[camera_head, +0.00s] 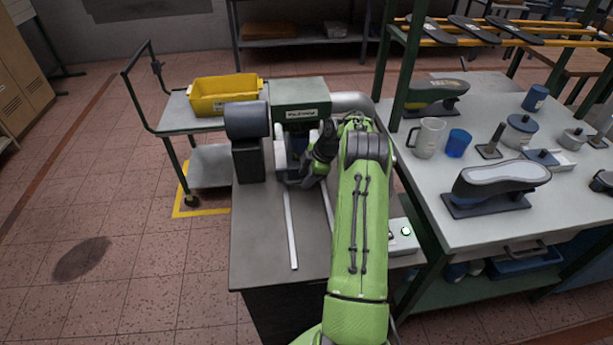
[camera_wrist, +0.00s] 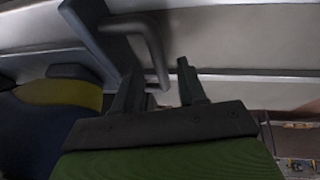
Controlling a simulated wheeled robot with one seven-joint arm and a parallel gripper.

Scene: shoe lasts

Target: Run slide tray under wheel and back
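The machine's green housing (camera_head: 301,93) stands at the back of the grey bench, with a dark grey drum-shaped wheel (camera_head: 246,119) at its left. Two pale rails (camera_head: 290,232) run forward along the bench. A dark part (camera_head: 283,176), seemingly the slide tray, shows at their far end, largely hidden by my gripper (camera_head: 304,178). In the wrist view a grey bent handle (camera_wrist: 152,45) reaches down from a dark block. My gripper's two fingers (camera_wrist: 162,88) are apart, with the handle's end between or just beyond them. I cannot tell whether they touch it.
A control box (camera_head: 403,235) with a green button sits right of my arm. The right table (camera_head: 440,185) holds a mug (camera_head: 428,138), a blue cup (camera_head: 457,143) and a shoe form (camera_head: 497,184). A yellow bin (camera_head: 222,97) sits on a cart behind left. The bench front left is clear.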

